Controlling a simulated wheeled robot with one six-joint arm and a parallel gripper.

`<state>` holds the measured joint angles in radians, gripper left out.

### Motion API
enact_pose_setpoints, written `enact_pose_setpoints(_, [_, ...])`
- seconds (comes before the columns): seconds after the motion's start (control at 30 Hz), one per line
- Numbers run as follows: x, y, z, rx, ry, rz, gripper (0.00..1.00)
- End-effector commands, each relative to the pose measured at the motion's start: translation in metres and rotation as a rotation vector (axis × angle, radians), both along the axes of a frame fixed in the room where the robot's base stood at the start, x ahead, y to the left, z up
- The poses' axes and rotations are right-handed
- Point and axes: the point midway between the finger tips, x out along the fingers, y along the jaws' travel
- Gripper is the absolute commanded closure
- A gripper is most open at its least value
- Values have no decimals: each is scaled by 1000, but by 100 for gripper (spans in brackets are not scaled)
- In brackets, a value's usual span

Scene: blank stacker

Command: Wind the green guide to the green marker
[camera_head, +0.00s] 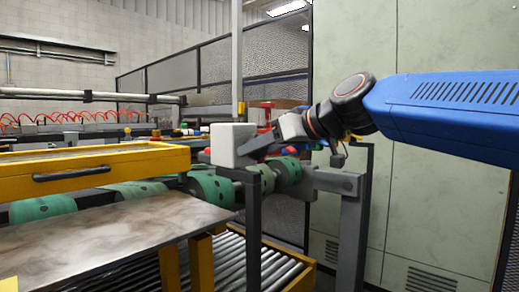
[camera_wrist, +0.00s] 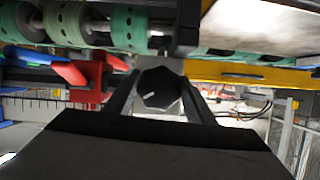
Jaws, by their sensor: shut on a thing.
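My gripper (camera_head: 252,146) is at the right end of the roller machine, beside a pale grey block (camera_head: 231,144). In the wrist view my gripper (camera_wrist: 160,100) has its two fingers closed on a dark many-sided knob (camera_wrist: 157,84) with a short white mark on its face. The knob is hidden in the head view. I cannot pick out a green guide or a green marker for certain. Green rollers (camera_head: 210,188) on a shaft lie behind and below the block, and some show at the top of the wrist view (camera_wrist: 120,24).
A red handle part (camera_wrist: 88,76) stands close left of my fingers in the wrist view. A yellow beam with a black handle (camera_head: 95,165) and a metal sheet (camera_head: 120,235) lie left. A dark post (camera_head: 253,225) and grey frame (camera_head: 350,230) stand below my arm.

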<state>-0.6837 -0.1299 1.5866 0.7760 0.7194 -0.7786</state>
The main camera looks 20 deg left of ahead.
Motion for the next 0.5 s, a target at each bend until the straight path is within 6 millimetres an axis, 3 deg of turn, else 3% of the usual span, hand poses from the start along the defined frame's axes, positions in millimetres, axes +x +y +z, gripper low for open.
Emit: enact_pose_setpoints(0.5, [0,0,-1,160,388,-1,73])
